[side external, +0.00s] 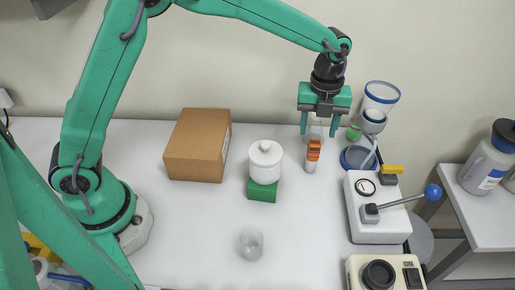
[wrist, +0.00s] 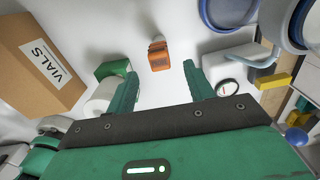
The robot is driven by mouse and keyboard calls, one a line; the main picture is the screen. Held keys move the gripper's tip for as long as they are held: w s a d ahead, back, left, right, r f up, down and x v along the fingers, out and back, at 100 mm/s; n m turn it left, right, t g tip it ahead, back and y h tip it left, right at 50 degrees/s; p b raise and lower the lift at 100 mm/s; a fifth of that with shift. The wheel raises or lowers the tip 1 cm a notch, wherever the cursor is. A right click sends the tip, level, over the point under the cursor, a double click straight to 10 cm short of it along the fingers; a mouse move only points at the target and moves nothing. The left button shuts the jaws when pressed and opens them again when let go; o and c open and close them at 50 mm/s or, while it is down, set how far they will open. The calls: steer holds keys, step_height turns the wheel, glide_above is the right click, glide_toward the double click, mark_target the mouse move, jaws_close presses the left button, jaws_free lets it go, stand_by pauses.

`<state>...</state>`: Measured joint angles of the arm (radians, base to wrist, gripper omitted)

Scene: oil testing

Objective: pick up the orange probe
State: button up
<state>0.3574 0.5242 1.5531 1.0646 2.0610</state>
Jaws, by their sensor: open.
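The orange probe (side external: 313,150) has an orange upper part and a pale lower end, and stands on the white table below my gripper (side external: 319,129). In the wrist view the orange probe (wrist: 158,58) shows ahead of the gap between the fingertips of my gripper (wrist: 159,73), near its middle. The gripper is open and empty, with its fingers pointing down. The probe is apart from both fingers. Something clear shows between the fingers just above the probe, too faint to make out.
A white lidded jar (side external: 265,164) on a green block (side external: 262,192) stands left of the probe, with a cardboard box (side external: 197,146) farther left. A blue-rimmed glass apparatus (side external: 373,118) and a lever device (side external: 372,225) stand close on the right.

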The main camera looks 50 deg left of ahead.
mark_target(315, 142)
steer(key=shift+s+f, duration=0.1)
steer(key=shift+f, duration=3.8)
steer(key=c, duration=1.1)
steer(key=shift+r, duration=0.1)
steer(key=shift+r, duration=0.8)
step_height(315, 142, up, 2)
steer(key=shift+r, duration=0.15)
steer(key=s+d+r, duration=0.2)
steer(key=s, duration=0.1)
steer(key=s+d+r, duration=0.2)
steer(key=s+d, duration=0.1)
steer(key=s+d+r, duration=0.2)
steer(key=s+r, duration=0.1)
steer(key=shift+d, duration=0.15)
